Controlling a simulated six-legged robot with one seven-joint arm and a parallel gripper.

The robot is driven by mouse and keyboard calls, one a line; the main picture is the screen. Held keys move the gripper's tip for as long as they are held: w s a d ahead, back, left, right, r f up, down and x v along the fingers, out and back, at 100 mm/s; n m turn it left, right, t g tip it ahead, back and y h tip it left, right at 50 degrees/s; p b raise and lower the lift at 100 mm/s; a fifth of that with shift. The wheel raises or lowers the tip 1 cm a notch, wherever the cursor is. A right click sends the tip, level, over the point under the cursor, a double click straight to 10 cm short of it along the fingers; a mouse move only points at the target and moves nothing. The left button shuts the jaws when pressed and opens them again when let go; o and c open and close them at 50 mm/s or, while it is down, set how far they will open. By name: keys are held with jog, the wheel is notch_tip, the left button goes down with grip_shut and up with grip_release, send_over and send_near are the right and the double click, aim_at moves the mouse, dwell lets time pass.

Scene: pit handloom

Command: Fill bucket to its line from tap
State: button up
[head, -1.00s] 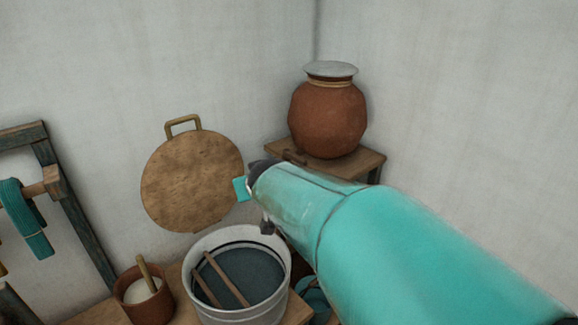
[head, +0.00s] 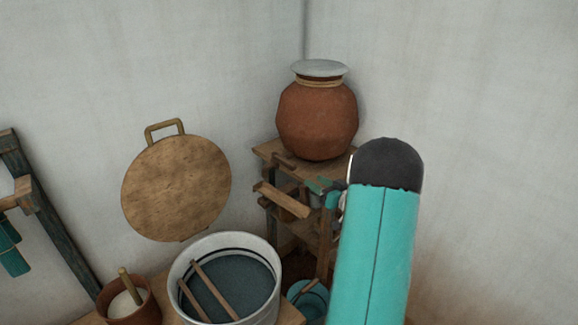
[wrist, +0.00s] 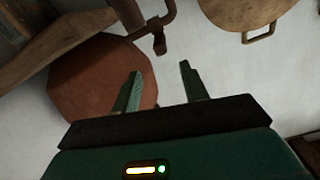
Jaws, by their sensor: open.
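A teal bucket (head: 308,298) stands low beside the wooden stand, partly hidden by my arm; its fill line and water level cannot be made out. A terracotta pot (head: 317,120) with a pale lid sits on the stand. A brown tap (head: 286,160) shows small near the pot's base. In the wrist view the tap (wrist: 160,30) is beyond my fingers and the pot (wrist: 100,80) is behind the left finger. My gripper (head: 322,190) is open and empty in front of the stand, below the pot. It also shows in the wrist view (wrist: 160,85), apart from the tap.
A white tub (head: 190,300) of dark liquid with two sticks stands left of the teal bucket. A brown pot (head: 130,305) with a stick is beside it. A round board (head: 177,188) hangs on the wall. The wooden stand (head: 325,240) has a slanted wooden piece (head: 283,200).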

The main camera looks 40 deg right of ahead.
aim_at(289, 165)
jog(key=w, duration=1.3)
jog(key=shift+w+a, duration=0.15)
jog(key=shift+w, duration=0.15)
jog(key=shift+c, duration=0.4)
jog(key=shift+r, duration=0.1)
grip_shut()
